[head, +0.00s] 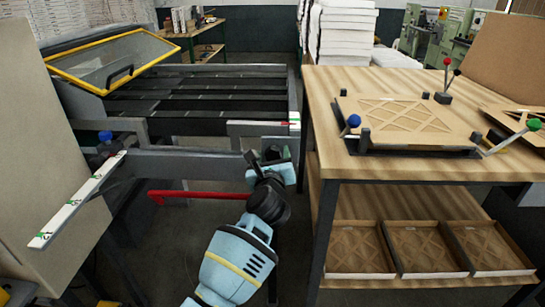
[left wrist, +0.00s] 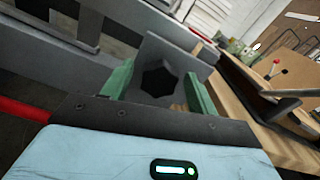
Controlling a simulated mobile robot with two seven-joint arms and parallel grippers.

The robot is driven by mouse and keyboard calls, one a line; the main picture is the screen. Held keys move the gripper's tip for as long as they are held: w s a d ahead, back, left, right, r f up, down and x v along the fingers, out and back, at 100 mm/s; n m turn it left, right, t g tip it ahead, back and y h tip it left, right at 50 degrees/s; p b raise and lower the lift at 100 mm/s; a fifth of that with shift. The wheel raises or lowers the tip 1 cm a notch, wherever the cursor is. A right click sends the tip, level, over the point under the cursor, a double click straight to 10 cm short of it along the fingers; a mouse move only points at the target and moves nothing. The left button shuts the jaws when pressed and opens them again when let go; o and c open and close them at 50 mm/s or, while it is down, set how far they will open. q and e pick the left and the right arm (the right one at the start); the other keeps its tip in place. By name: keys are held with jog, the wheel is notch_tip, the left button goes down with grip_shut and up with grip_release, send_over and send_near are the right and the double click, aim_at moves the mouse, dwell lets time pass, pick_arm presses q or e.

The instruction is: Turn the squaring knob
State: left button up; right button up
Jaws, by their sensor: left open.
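A dark, lobed knob (left wrist: 159,79), which looks like the squaring knob, sits in front of a grey plate (left wrist: 182,55) in the left wrist view. My left gripper (head: 272,155) is at the front right corner of the machine in the head view. Its two green fingers are apart, one on each side of the knob in the left wrist view. I cannot tell whether either finger touches the knob. My right gripper is not in view.
A grey machine frame (head: 195,162) with a slatted bed and a yellow-edged guard (head: 115,62) is at the left. A red bar (head: 197,195) lies below its front rail. A wooden workbench (head: 395,168) with a lattice panel (head: 400,118) stands close on the right.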

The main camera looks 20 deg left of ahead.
pick_arm(q)
jog(key=c, duration=1)
